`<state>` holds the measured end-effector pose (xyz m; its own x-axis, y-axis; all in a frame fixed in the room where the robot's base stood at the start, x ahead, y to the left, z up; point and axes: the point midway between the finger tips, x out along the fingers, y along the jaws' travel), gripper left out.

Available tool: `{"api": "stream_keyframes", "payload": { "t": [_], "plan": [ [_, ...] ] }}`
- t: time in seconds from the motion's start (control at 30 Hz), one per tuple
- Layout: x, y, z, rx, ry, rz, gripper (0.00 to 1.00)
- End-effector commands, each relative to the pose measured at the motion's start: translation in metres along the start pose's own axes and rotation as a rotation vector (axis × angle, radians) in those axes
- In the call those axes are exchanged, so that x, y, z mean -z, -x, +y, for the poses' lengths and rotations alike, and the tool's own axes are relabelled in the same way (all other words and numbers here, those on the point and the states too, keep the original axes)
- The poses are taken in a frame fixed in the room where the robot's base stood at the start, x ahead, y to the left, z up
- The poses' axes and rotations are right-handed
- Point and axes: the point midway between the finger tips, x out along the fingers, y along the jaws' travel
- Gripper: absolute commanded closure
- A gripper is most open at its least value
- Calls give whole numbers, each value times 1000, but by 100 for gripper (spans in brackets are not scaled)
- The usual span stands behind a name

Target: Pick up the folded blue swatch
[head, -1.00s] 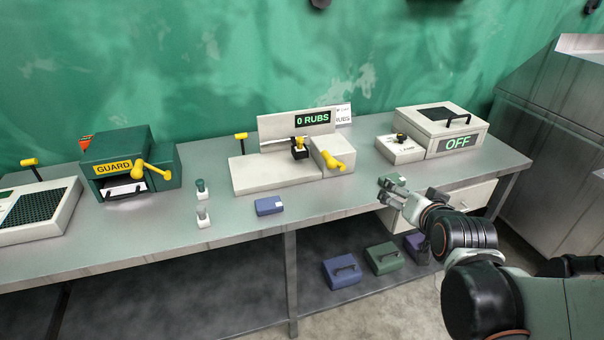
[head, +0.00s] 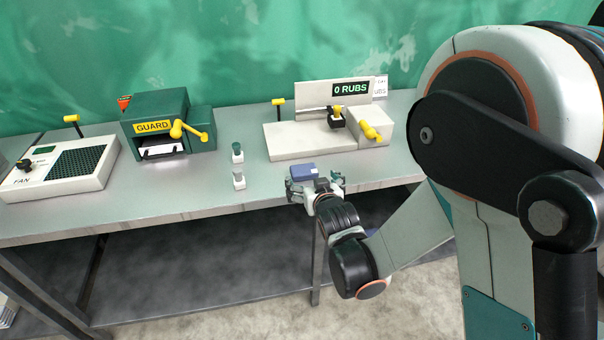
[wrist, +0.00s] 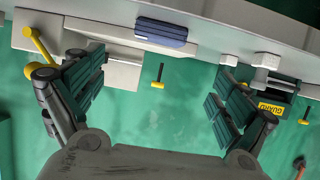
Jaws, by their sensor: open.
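The folded blue swatch (head: 302,171) lies on the grey bench near its front edge. It looks like a small flat blue block. In the wrist view the swatch (wrist: 162,34) shows beyond my fingertips, between the two fingers from side to side. My gripper (head: 314,182) is open and empty at the front edge of the bench, just in front of the swatch. In the wrist view its two dark ribbed fingers (wrist: 158,82) are spread wide. The gripper overlaps the swatch's near side in the head view; I see no contact.
A green GUARD box (head: 170,112) and a FAN unit (head: 70,175) stand further left. Bare bench lies between the bottles and swatch.

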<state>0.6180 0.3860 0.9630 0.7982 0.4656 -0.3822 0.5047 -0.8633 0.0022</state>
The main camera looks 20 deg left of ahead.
Motion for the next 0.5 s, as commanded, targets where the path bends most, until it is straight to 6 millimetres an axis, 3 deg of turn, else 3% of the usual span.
{"api": "stream_keyframes", "payload": {
  "t": [0.23,0.5],
  "plan": [
    [-2,-49,2,-2,-2,0,6],
    [-1,-69,2,-2,-2,0,6]
  ]
}}
